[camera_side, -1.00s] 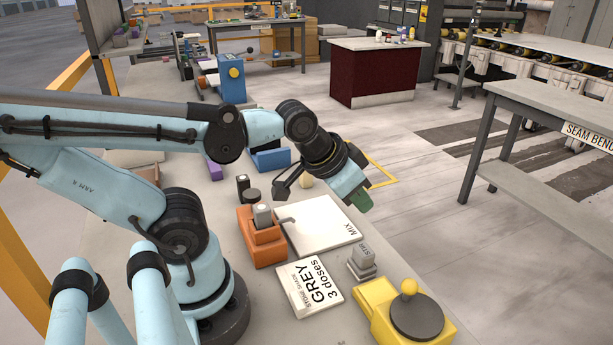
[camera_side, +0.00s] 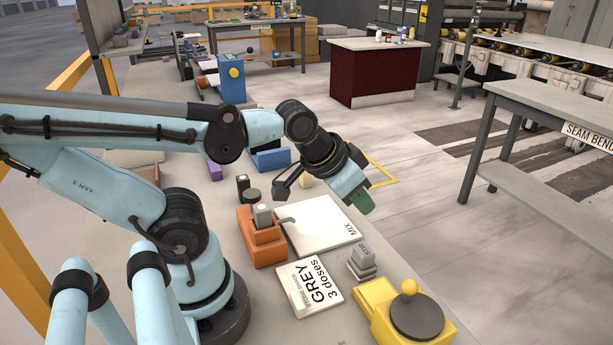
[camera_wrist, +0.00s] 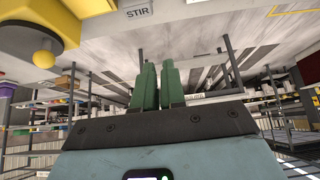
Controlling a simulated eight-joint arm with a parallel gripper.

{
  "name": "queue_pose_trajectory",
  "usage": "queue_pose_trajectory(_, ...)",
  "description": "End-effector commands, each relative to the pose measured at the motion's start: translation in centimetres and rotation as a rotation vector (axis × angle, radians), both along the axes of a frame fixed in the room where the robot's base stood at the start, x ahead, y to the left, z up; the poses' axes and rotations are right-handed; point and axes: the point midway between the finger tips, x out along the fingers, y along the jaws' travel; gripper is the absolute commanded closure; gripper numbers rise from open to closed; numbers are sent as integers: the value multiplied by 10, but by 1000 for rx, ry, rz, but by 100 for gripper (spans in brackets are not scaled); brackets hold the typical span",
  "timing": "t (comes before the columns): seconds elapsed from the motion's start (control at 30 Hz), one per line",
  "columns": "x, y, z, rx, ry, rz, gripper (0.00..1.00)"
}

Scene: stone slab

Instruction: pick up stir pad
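The stir pad (camera_side: 362,257) is a small grey block with a stepped base, marked STIR, standing on the bench right of the GREY card. Its STIR label also shows at the top edge of the wrist view (camera_wrist: 137,13).
A yellow device (camera_side: 376,306) with a dark disc and ball knob stands just right of the pad. The GREY 3 doses card (camera_side: 309,286) lies left of it. An orange holder (camera_side: 262,240) with a grey block stands behind the card.

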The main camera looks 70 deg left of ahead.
Motion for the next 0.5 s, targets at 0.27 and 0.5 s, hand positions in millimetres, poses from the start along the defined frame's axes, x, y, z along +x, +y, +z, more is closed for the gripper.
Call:
queue_pose_trajectory(0.27,0,0,0,0,0,0,46)
queue_pose_trajectory(0.5,0,0,0,0,0,0,40)
